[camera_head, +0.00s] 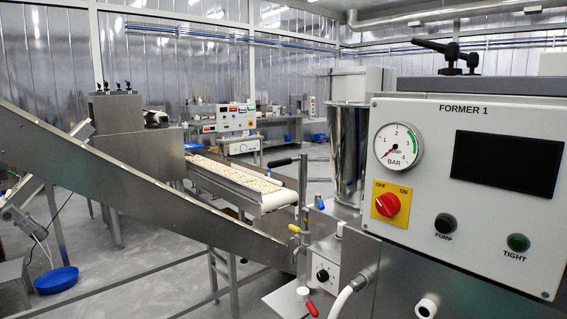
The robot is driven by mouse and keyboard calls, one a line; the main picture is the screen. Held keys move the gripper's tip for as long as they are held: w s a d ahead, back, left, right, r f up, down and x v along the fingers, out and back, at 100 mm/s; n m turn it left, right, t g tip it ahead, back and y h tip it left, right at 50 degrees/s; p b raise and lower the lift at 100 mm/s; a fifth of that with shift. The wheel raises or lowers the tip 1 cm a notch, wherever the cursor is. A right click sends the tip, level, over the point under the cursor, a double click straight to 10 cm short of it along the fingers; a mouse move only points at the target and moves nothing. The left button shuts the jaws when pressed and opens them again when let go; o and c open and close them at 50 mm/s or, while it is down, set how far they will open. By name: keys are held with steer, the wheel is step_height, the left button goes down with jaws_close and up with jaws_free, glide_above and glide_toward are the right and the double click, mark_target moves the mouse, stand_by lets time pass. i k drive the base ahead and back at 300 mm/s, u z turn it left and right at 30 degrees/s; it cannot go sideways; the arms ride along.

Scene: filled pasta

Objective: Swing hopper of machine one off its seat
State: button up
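The panel labelled FORMER 1 (466,185) fills the right of the view, so this is machine one. A shiny steel cylinder (348,150), which looks like its hopper, stands upright just left of the panel. It has a wide rim on top and narrows toward the bottom. It appears to rest on the steel body below; the panel edge partly covers it, and I cannot see whether a gap exists at its seat. My gripper is not in view.
A sloped steel conveyor side (150,205) crosses the left and middle. A belt (240,182) carrying pale pieces ends near the post. The panel has a gauge (398,147) and a red switch (388,203). A blue bowl (56,280) lies on the floor at the left.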

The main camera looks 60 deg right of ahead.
mark_target(348, 122)
steer(key=i, duration=1)
